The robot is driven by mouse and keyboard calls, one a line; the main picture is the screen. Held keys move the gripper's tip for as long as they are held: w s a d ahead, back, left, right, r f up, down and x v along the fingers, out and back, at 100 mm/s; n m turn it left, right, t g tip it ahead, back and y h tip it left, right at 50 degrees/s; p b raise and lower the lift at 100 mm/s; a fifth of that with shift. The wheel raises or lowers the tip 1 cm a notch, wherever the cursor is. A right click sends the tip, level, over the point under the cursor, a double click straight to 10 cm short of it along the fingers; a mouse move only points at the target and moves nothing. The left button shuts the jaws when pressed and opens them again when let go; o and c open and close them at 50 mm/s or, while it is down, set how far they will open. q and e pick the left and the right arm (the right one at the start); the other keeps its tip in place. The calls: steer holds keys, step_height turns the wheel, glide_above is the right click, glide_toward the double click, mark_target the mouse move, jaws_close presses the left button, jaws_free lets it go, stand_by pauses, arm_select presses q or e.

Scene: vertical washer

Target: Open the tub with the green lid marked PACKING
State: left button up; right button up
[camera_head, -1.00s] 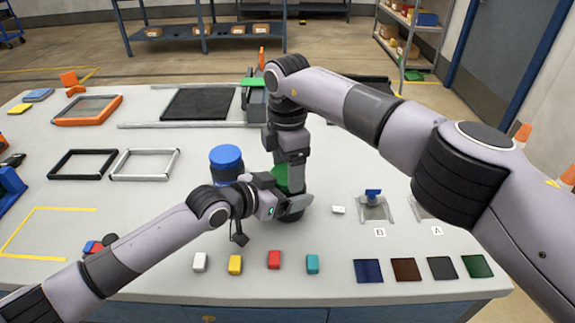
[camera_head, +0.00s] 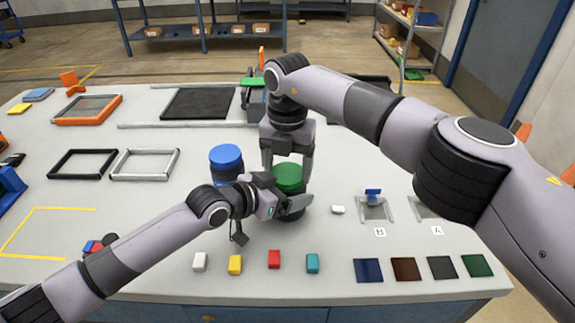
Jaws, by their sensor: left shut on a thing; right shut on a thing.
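The tub with the green lid (camera_head: 289,177) stands upright near the middle of the bench. Its dark body (camera_head: 291,217) is mostly hidden behind my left gripper. My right gripper (camera_head: 287,168) comes down from above and is shut on the green lid, with one finger on each side. My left gripper (camera_head: 290,205) comes in from the left, low down, and is shut on the tub's body. The lid sits on top of the tub; I cannot tell whether it is loose. No PACKING marking is readable from here.
A blue-lidded tub (camera_head: 226,160) stands close on the left, behind my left wrist. Small white, yellow, red (camera_head: 274,260) and teal blocks lie along the front. Stands marked B (camera_head: 374,207) and A are to the right. Empty frames (camera_head: 145,165) lie on the left.

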steer(key=o, duration=1.2)
steer(key=shift+c, duration=0.2)
steer(key=shift+r, duration=0.1)
step_height(320, 180, up, 4)
steer(key=shift+r, duration=0.15)
steer(key=shift+c, duration=0.3)
step_height(320, 180, up, 2)
steer(key=m, duration=0.3)
steer(key=r+m, duration=0.1)
steer(key=m, duration=0.1)
steer(key=shift+r+m, duration=0.15)
steer(key=shift+m, duration=0.15)
steer(key=shift+f, duration=3.9)
